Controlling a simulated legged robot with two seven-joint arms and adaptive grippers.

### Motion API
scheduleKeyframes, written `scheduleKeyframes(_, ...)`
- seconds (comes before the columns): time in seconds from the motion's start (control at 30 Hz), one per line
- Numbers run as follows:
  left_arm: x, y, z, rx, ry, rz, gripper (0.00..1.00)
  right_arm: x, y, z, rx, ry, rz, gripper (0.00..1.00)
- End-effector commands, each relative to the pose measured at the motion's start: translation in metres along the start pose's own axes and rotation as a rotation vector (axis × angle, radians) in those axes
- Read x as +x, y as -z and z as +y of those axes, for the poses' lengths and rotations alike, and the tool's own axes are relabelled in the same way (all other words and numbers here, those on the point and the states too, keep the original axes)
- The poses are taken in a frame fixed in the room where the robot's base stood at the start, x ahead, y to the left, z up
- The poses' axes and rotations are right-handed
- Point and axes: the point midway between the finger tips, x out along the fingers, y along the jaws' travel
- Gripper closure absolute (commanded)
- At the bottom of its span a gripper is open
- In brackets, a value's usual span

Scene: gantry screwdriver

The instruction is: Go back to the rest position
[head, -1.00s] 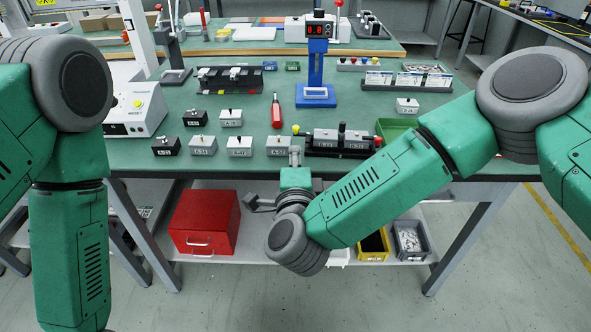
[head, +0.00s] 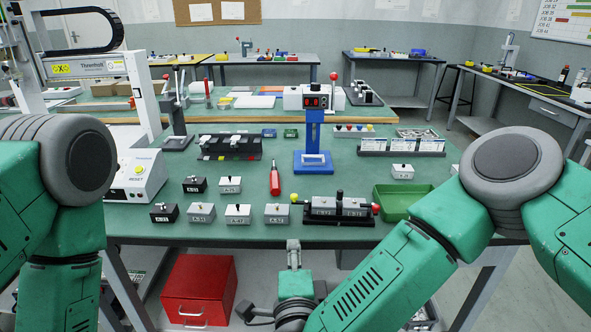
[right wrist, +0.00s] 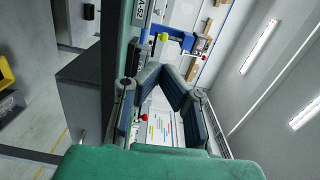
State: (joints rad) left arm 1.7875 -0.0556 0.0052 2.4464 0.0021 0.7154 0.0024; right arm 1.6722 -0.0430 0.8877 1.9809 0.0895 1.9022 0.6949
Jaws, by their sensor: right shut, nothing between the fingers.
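My right arm reaches in from the right in the head view. Its gripper (head: 293,250) is in front of the table's (head: 345,175) front edge and touches none of the parts there. In the right wrist view the gripper's dark fingers (right wrist: 165,72) come together at their tips with nothing between them. My left arm hangs down along the left side of the head view. Its gripper is out of the frame.
Near the table's front edge stand several small labelled blocks (head: 238,213) and a fixture with two blocks (head: 338,207). A red box (head: 199,285) sits below the table.

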Motion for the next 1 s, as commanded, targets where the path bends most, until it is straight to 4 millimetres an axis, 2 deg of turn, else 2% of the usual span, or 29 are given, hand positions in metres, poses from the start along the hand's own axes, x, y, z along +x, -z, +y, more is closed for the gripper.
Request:
scheduleKeyframes(0.07,-0.004,0.000,0.000,0.000,0.000,-0.001,1.00,-0.008,0.001,0.019,-0.091,-0.051,-0.069,1.00)
scheduleKeyframes(0.17,-0.010,0.003,0.000,0.000,0.000,-0.002,1.00,-0.029,0.008,0.064,-0.302,-0.173,-0.227,1.00)
scheduleKeyframes(0.23,-0.016,0.003,0.000,0.000,0.000,-0.002,1.00,-0.053,0.025,0.104,-0.480,-0.286,-0.361,1.00)
scheduleKeyframes(0.3,-0.021,0.003,0.000,0.000,0.000,-0.002,1.00,-0.084,0.050,0.142,-0.653,-0.408,-0.495,1.00)
scheduleKeyframes(0.37,-0.025,0.003,0.000,0.000,0.000,-0.002,1.00,-0.111,0.076,0.168,-0.781,-0.510,-0.600,1.00)
scheduleKeyframes(0.4,-0.027,0.003,0.000,0.000,0.000,-0.002,1.00,-0.130,0.096,0.182,-0.858,-0.579,-0.668,1.00)
scheduleKeyframes(0.5,-0.032,0.003,-0.001,0.000,0.000,-0.003,1.00,-0.178,0.148,0.208,-1.018,-0.750,-0.827,1.00)
scheduleKeyframes(0.6,-0.037,0.004,-0.001,0.000,0.000,-0.003,1.00,-0.223,0.196,0.218,-1.127,-0.904,-0.961,1.00)
scheduleKeyframes(0.73,-0.040,0.004,-0.001,0.000,0.000,-0.003,1.00,-0.267,0.241,0.218,-1.201,-1.053,-1.090,1.00)
scheduleKeyframes(0.83,-0.042,0.004,-0.001,0.000,0.000,-0.003,1.00,-0.286,0.260,0.215,-1.223,-1.118,-1.146,1.00)
scheduleKeyframes(1.0,-0.042,0.004,-0.001,0.000,0.000,-0.003,1.00,-0.295,0.268,0.214,-1.231,-1.148,-1.172,1.00)
